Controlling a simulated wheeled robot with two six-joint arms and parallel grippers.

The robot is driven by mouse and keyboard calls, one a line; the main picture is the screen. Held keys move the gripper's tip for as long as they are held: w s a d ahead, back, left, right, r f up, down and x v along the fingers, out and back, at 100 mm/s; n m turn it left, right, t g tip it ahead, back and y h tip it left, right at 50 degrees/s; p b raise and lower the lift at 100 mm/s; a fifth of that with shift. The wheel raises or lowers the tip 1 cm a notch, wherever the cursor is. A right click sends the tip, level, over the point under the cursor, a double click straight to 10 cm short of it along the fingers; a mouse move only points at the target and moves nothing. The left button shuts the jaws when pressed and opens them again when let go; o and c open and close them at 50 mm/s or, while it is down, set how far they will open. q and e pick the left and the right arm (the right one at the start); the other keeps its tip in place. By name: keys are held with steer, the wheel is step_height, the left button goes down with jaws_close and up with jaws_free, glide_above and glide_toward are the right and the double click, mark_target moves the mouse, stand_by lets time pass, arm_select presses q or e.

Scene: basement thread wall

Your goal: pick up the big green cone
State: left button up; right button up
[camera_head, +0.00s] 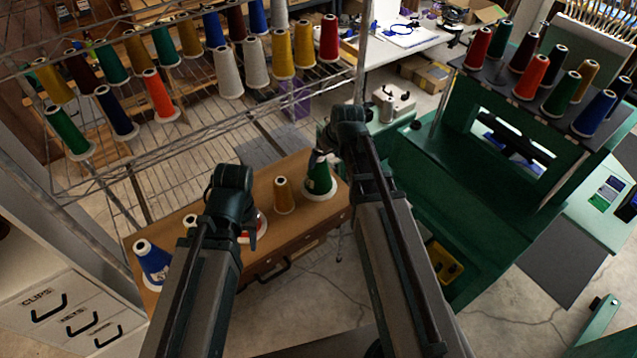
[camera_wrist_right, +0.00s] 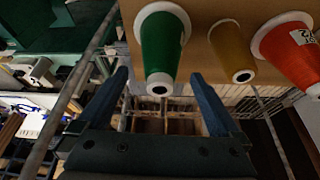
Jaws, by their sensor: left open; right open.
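The big green cone (camera_head: 318,181) stands upright on its pale base at the right end of the brown wooden top. In the right wrist view the green cone (camera_wrist_right: 162,45) has its narrow tip pointing toward the gap between the fingers. My right gripper (camera_wrist_right: 159,76) is open, with nothing clamped; in the head view it (camera_head: 322,156) is at the cone's top. Whether a finger touches the cone, I cannot tell. My left gripper (camera_head: 247,224) is open, mostly hidden behind its own arm, by a red cone (camera_head: 260,226).
A small yellow cone (camera_head: 283,195) stands between the red and green cones. A blue cone (camera_head: 152,262) is at the left end of the wooden top (camera_head: 168,240). A wire rack (camera_head: 230,118) with several cones is behind; a green machine (camera_head: 450,190) is right.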

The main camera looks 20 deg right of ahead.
mark_target(323, 163)
arm_select(q)
step_height(323, 163, down, 4)
steer(key=b, duration=0.2)
steer(key=shift+r+b, duration=0.1)
steer(key=shift+b, duration=0.2)
arm_select(e)
steer(key=x, duration=0.4)
steer(key=shift+f, duration=0.1)
steer(key=b+x, duration=0.4)
steer(key=x, duration=0.1)
steer(key=shift+w+a+b, duration=0.15)
steer(key=shift+w+b, duration=0.1)
steer(key=shift+b, duration=0.15)
arm_select(q)
step_height(323, 163, down, 5)
steer(key=shift+r, duration=0.2)
arm_select(e)
steer(key=shift+c, duration=0.2)
jaws_close()
